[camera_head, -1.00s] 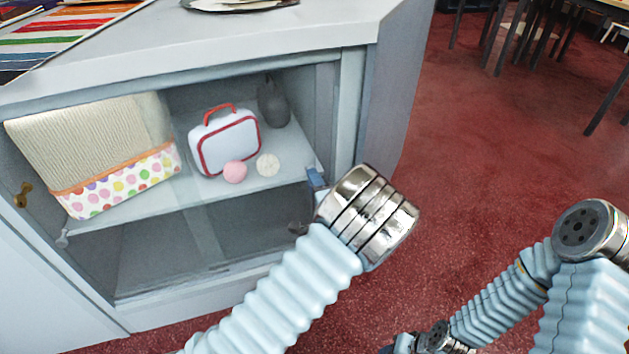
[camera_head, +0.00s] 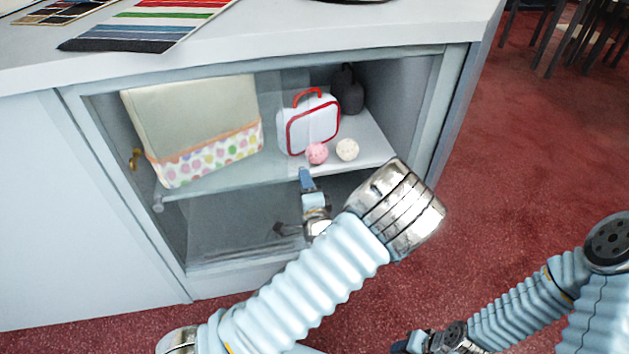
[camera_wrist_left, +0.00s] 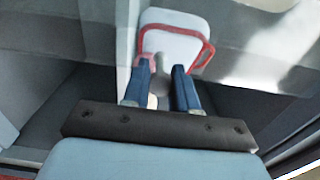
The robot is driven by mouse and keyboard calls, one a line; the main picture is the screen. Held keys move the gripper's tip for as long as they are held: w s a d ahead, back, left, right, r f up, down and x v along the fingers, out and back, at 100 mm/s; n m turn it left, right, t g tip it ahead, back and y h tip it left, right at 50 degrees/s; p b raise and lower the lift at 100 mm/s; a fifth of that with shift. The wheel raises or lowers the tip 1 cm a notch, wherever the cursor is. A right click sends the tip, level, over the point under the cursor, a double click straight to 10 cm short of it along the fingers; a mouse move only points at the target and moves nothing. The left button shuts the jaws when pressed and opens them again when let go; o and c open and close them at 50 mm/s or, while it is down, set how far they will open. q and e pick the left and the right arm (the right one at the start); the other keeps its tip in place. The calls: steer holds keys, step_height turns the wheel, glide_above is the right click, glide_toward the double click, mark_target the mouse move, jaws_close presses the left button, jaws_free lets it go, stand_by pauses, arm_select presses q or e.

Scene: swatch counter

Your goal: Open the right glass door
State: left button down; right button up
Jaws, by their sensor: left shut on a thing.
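The right glass door (camera_head: 284,84) is a clear sliding pane in the grey cabinet front. It stands slid to the left, overlapping the left part, and the right part of the opening is bare. My left gripper (camera_head: 305,178) is at the pane's right edge, in front of the shelf. Its blue fingers also show in the left wrist view (camera_wrist_left: 160,85), a small gap apart, shut on the door; the exact grip point is hard to see. My right gripper (camera_head: 403,345) is low at the bottom edge, partly cut off, its fingers unclear.
Inside, on the shelf (camera_head: 372,138), are a patterned fabric box (camera_head: 205,155), a white case with red trim (camera_head: 310,125), a pink ball (camera_head: 317,153), a cream ball (camera_head: 347,149) and a dark vase (camera_head: 347,92).

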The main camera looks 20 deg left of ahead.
arm_select(q)
steer(key=shift+s+a, duration=0.15)
steer(key=c, duration=0.9)
jaws_free()
steer(key=b+v, duration=0.1)
steer(key=v, duration=1.2)
steer(key=shift+s+d, duration=0.25)
steer(key=shift+s, duration=0.05)
steer(key=shift+f, duration=0.15)
